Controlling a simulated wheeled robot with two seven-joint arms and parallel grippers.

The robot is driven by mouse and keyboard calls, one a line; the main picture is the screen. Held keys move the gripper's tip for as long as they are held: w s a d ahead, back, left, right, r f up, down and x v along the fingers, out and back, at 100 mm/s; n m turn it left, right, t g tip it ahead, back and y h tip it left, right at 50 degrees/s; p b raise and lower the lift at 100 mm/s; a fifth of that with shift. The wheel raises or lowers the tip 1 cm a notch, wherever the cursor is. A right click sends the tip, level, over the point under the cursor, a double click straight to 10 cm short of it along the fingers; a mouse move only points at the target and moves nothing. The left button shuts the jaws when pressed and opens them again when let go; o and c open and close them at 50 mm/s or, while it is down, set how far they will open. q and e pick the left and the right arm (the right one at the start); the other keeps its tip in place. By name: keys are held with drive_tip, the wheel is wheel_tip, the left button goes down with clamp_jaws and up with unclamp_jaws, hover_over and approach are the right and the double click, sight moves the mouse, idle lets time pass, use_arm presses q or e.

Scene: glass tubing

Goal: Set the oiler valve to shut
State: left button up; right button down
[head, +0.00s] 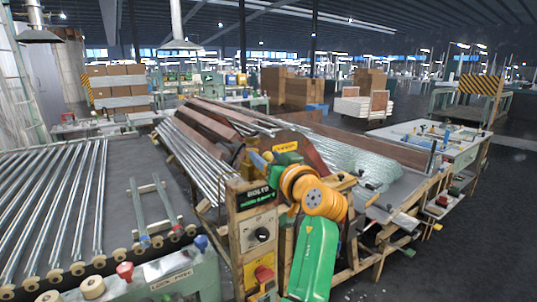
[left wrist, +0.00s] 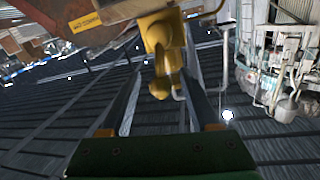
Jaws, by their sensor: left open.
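The yellow oiler valve (left wrist: 162,45) hangs close ahead in the left wrist view, with a rounded lower end and a thin bent grey rod (left wrist: 181,92) beside it. My left gripper (left wrist: 163,75) is open, with one dark finger on each side of the valve's lower part. I cannot tell whether either finger touches it. In the head view my left gripper (head: 275,159) is at the machine's upper end, beside a yellow label, and my orange and green arm hides much around it. The valve's setting cannot be read. My right gripper is not in view.
Long glass tubes (head: 62,205) lie on rollers at left. A bench of tubing (head: 360,165) extends to the right. Dark floor at far right is clear.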

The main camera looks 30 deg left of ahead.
use_arm(q)
drive_tip(key=shift+s+d, duration=0.1)
drive_tip(key=shift+s, duration=0.05)
clamp_jaws()
drive_tip(key=shift+r, duration=0.1)
drive_tip(key=shift+w+d+r+m+p, duration=0.15)
drive_tip(key=shift+w+m+p, duration=0.15)
drive_tip(key=shift+m+p, duration=0.5)
drive_tip(key=w+d+f+m+g+p, duration=0.1)
drive_tip(key=w+f+m+g+p, duration=0.2)
drive_tip(key=m, duration=0.9)
drive_tip(key=shift+w+d+f+m, duration=0.15)
drive_tip(key=shift+f+m, duration=0.25)
drive_tip(key=shift+f, duration=0.8)
